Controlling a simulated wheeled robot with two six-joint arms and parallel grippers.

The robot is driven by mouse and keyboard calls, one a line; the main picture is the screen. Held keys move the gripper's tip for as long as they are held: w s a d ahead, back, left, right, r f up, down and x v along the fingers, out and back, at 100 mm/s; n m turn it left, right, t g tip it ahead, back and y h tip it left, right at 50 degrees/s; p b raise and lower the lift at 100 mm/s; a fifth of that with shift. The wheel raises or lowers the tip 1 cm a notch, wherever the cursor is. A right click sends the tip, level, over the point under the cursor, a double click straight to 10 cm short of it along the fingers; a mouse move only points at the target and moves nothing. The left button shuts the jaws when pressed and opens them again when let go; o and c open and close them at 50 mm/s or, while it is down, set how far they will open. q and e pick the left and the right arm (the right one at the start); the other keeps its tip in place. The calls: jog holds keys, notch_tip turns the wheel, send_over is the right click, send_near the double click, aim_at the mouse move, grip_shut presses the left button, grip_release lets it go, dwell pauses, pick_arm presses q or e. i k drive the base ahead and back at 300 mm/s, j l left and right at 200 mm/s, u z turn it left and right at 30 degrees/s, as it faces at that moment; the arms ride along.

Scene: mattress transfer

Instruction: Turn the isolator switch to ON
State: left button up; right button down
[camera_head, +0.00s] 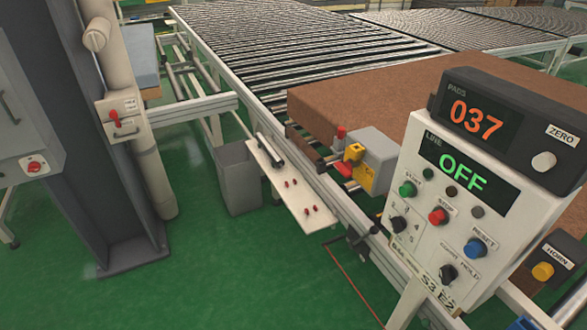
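A grey cabinet at the far left carries a red rotary knob on a pale plate (34,166), which looks like an isolator switch. Its markings are too small to read, so I cannot tell its setting. A beige box on the grey column has a red lever (115,119) with small labels that I cannot read. The white control panel (413,245) at the right has a "LINE" display reading OFF (468,178) in green. Neither of my grippers is in view.
A dark counter box marked PADS (485,113) reads 037 above the panel. A brown mattress slab (370,95) lies on the roller conveyor (290,45). A grey bin (238,175) stands beside the conveyor. The grey column (85,150) stands at the left. Green floor (230,270) is clear in front.

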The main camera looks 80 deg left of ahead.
aim_at(346, 169)
jog(key=u, duration=0.4)
jog(key=l+u, duration=0.1)
jog(key=u, duration=0.75)
jog(key=l+u, duration=0.1)
jog(key=u, duration=0.35)
jog(key=i+u, duration=0.1)
jog(key=u, duration=0.35)
jog(key=i+j+u, duration=0.1)
jog(key=u, duration=0.35)
